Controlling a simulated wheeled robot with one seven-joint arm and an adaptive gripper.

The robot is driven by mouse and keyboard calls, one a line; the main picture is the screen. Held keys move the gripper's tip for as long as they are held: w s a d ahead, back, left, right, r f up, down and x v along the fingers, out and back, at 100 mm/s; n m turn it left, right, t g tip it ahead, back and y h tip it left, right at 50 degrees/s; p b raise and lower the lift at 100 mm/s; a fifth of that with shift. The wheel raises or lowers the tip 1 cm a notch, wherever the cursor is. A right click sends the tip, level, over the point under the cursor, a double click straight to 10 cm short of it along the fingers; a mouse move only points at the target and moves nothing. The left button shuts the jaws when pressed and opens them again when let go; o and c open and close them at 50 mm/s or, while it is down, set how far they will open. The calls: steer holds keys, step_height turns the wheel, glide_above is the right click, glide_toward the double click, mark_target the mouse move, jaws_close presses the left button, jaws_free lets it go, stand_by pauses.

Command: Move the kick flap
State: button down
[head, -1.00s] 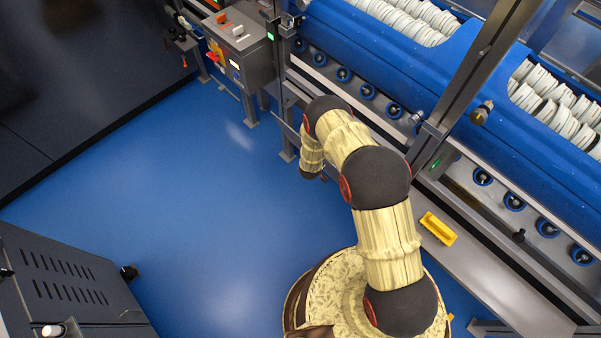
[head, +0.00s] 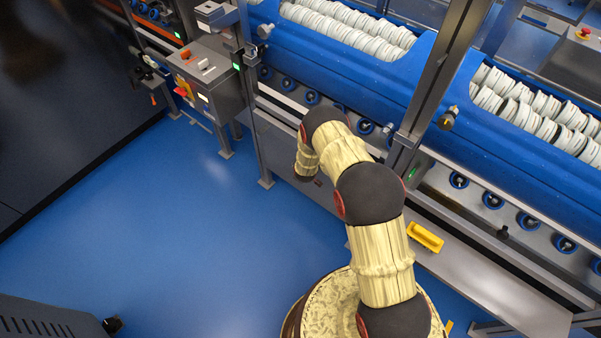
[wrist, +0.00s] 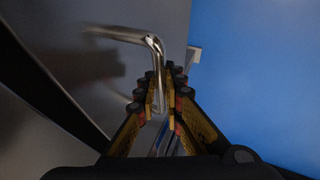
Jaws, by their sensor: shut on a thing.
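In the wrist view my gripper (wrist: 163,98) is shut on a bent, shiny metal bar handle (wrist: 155,48). The bar runs down between the two fingers, and its upper arm bends away to the left. A smooth grey metal panel (wrist: 165,14) lies behind the handle, apparently the kick flap. In the head view my arm bends over toward the lower front of the machine. There the gripper and handle are hidden or too small to make out. A grey front panel (head: 272,138) shows beside the arm.
Blue floor (head: 150,215) is open to the left. A grey control box (head: 207,85) stands at the upper left. The blue machine with white discs (head: 350,22) runs along the back. A yellow handle (head: 425,237) sits on a grey ledge to the right. A dark cabinet (head: 45,322) is at lower left.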

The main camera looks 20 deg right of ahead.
steer(key=shift+w+d+r, duration=0.2)
steer(key=shift+w+r, duration=0.1)
steer(key=shift+w, duration=0.1)
steer(key=c, duration=2)
jaws_free()
steer(key=shift+d+f, duration=0.1)
steer(key=shift+c, duration=0.2)
steer(key=shift+o, duration=0.6)
steer(key=shift+s+f, duration=0.1)
steer(key=shift+s, duration=0.1)
steer(key=v, duration=1.2)
steer(key=shift+f, duration=0.1)
